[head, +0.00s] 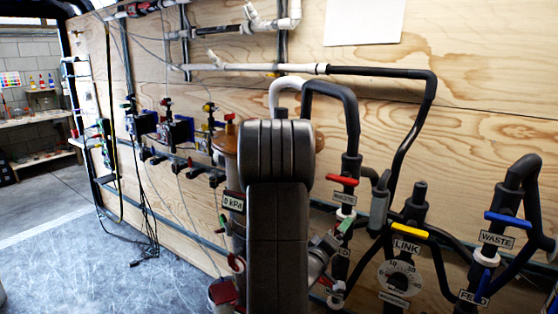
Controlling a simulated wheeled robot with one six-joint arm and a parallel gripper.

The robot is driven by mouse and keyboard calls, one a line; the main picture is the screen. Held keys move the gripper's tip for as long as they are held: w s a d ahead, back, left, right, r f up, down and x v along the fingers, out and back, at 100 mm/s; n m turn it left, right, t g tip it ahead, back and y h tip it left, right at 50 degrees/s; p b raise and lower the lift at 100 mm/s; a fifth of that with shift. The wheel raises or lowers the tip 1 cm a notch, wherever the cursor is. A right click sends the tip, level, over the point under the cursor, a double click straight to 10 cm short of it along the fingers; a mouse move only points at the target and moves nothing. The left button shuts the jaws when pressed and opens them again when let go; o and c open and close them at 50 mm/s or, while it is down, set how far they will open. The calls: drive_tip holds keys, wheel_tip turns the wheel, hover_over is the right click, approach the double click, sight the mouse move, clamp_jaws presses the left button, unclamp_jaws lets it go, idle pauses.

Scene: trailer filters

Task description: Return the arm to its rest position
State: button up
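Only the head view is given. My own dark grey arm stands upright in the middle, its rounded top joint in front of the pipework on the plywood wall. I cannot make out my gripper or its fingers; the arm hides what lies behind it. A small grey and metal part shows at the arm's right side, but I cannot tell whether it belongs to me.
The plywood wall (480,75) carries black pipes with a red handle (341,180), a yellow LINK handle (409,231) and a blue WASTE handle (508,219). A round dial (399,279) sits below. Hanging cables (148,215) are left; the grey floor (70,255) there is mostly clear.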

drive_tip(key=m+b, duration=0.2)
drive_tip(key=m, duration=0.4)
drive_tip(key=shift+d, duration=0.1)
drive_tip(key=m+b, duration=0.1)
drive_tip(key=m, duration=0.3)
drive_tip(key=shift+s+r, duration=0.1)
drive_tip(key=shift+d+m+b, duration=0.1)
drive_tip(key=shift+m+b, duration=0.25)
drive_tip(key=shift+m, duration=0.55)
drive_tip(key=shift+r, duration=0.1)
